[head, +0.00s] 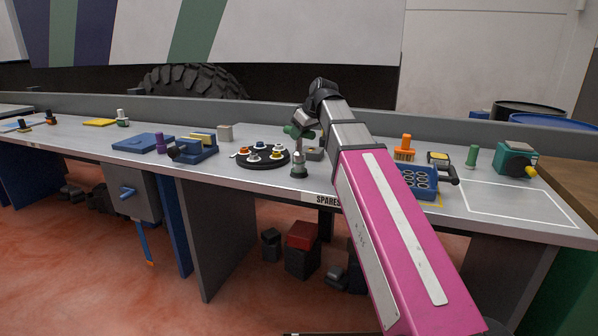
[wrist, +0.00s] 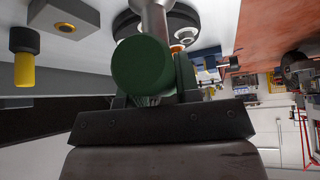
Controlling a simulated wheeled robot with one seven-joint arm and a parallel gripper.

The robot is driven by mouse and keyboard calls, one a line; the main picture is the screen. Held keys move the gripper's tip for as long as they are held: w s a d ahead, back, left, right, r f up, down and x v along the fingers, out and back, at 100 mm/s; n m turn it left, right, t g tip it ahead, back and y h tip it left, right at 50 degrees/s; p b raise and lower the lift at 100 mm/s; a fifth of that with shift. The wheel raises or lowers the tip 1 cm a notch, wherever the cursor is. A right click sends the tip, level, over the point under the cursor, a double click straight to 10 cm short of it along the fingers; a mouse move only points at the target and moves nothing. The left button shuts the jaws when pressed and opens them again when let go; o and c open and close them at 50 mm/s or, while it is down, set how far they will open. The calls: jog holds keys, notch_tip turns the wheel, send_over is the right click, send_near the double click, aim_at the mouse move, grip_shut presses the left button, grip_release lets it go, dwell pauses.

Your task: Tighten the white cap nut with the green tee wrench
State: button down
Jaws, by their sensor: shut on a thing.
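My gripper (head: 305,121) is shut on the green tee wrench (head: 292,131), above the bench. In the wrist view the round green end of the wrench handle (wrist: 141,66) shows close up between the fingers. A silver shaft (wrist: 153,14) runs from it out of the top of the picture. In the head view an upright silver piece with a dark base (head: 299,163) is below the handle; I cannot tell whether they touch. Left of it is a black round plate (head: 262,163) with several pale and coloured nuts. I cannot tell surely which one is the white cap nut.
A small grey block (head: 315,154) is just right of the wrench. A blue holed block (head: 418,181) and an orange-topped piece (head: 404,150) are farther right. Blue fixtures (head: 196,150) stand left of the plate. A white-outlined area (head: 515,204) at the right is clear.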

jog(key=shift+r, duration=3.85)
jog(key=shift+s+d+r, duration=0.75)
jog(key=shift+s+d, duration=0.05)
jog(key=shift+d, duration=0.2)
jog(key=shift+s+d+r, duration=0.75)
jog(key=shift+s+d, duration=0.05)
jog(key=shift+d, duration=0.15)
